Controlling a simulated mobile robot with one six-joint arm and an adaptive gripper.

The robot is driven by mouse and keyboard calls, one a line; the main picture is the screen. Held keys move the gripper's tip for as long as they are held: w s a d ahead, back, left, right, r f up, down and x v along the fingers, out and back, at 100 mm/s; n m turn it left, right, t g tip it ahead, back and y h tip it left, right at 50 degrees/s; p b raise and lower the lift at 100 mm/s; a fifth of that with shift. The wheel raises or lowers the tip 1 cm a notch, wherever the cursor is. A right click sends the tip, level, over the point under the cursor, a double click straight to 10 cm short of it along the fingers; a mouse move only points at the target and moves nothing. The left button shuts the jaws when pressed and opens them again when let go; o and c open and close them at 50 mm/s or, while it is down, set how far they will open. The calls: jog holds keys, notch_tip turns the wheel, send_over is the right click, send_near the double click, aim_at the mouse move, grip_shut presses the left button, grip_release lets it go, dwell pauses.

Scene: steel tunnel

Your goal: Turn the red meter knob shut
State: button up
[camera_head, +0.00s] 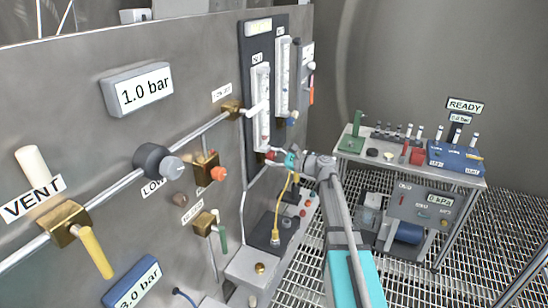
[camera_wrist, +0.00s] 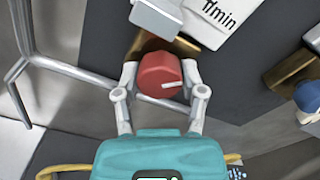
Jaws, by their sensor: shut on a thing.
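The red meter knob (camera_wrist: 158,75) shows large in the wrist view, with a pale pointer line on its face. It sits on a brass fitting (camera_wrist: 185,47) below a white flow meter (camera_head: 262,105) on the dark panel. My gripper (camera_wrist: 160,82) has its two fingers on either side of the knob and is shut on it. In the head view my gripper (camera_head: 284,158) reaches the foot of the left flow meter, and the red knob (camera_head: 270,156) shows only as a small patch beside the fingers.
A second flow meter (camera_head: 282,80) stands to the right, with a blue knob (camera_wrist: 308,96) close by. A steel pipe (camera_wrist: 62,66) runs left of the gripper. A yellow cable (camera_head: 281,205) hangs below my arm. A bench (camera_head: 350,152) stands at the right.

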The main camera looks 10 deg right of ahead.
jog(key=shift+a+n, duration=0.1)
jog(key=shift+n, duration=0.4)
jog(key=n, duration=0.3)
jog(key=shift+n, duration=0.3)
jog(key=n, duration=0.4)
jog(key=shift+n, duration=0.4)
jog(key=o, duration=1.1)
jog(key=shift+a, duration=0.15)
jog(key=shift+o, duration=0.2)
jog(key=shift+s+d, duration=0.1)
jog(key=shift+d, duration=0.15)
